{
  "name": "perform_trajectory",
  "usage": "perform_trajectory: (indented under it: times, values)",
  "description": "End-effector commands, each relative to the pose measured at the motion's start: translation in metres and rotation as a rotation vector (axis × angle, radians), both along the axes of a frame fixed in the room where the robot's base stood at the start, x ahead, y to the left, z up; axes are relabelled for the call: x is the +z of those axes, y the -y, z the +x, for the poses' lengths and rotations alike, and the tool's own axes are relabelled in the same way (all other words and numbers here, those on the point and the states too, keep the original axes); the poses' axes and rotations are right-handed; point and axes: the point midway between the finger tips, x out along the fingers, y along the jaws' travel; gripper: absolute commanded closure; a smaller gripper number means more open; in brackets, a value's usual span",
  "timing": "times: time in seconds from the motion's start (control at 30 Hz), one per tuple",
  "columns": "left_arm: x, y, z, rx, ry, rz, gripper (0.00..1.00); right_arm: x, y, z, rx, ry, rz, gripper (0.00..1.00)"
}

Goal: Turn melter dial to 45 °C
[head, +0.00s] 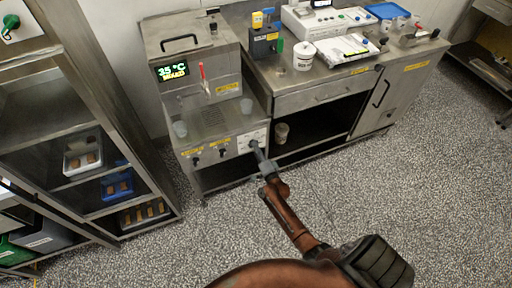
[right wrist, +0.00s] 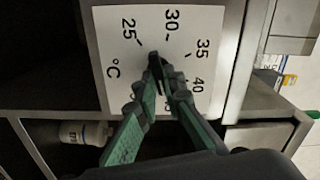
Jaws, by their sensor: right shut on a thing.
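The melter (head: 205,85) is a steel unit at the back left of centre. Its display (head: 172,71) reads 35 °C, with a small yellow line below. The dial's white scale plate (head: 252,139) is on the right of its front panel. In the right wrist view the plate (right wrist: 117,55) shows 25, 30, 35 and 40; a lower mark is partly hidden by the fingers. My right gripper (head: 257,148) is shut on the dark dial knob (right wrist: 155,61), which is mostly hidden between the green fingers. Its exact pointing direction is unclear. My left gripper is not in view.
Two black knobs (head: 222,152) sit left of the dial. A red-handled lever (head: 203,78) and clear cups stand above the panel. The counter (head: 330,80) at right holds a scale and tubs. A rack (head: 75,115) with trays stands left. The floor in front is clear.

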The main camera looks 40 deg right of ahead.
Motion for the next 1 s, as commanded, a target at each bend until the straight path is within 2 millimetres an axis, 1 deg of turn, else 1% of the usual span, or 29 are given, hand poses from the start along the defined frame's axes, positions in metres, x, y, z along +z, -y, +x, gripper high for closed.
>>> perform_trajectory:
  times: [0.27,0.3,0.5,0.53,0.83,0.93,1.0]
  values:
    - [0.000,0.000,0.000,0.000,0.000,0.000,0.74,-0.002,0.001,-0.001,-0.001,-0.003,0.000,1.00]
    - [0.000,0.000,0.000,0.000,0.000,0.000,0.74,-0.002,0.001,-0.001,-0.001,-0.003,0.000,0.89]
    - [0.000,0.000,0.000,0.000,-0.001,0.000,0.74,-0.001,0.000,-0.001,-0.001,-0.002,-0.001,0.75]
    - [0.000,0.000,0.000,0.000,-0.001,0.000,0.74,-0.001,0.000,0.000,0.000,-0.001,-0.002,0.74]
    - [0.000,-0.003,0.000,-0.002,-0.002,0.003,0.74,-0.001,-0.001,-0.002,0.000,-0.001,-0.001,0.74]
    - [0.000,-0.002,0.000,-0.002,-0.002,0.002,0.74,-0.002,-0.003,-0.011,-0.001,-0.002,-0.001,0.74]
    - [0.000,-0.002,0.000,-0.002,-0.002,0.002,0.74,-0.002,-0.005,-0.022,-0.001,-0.002,-0.001,0.74]
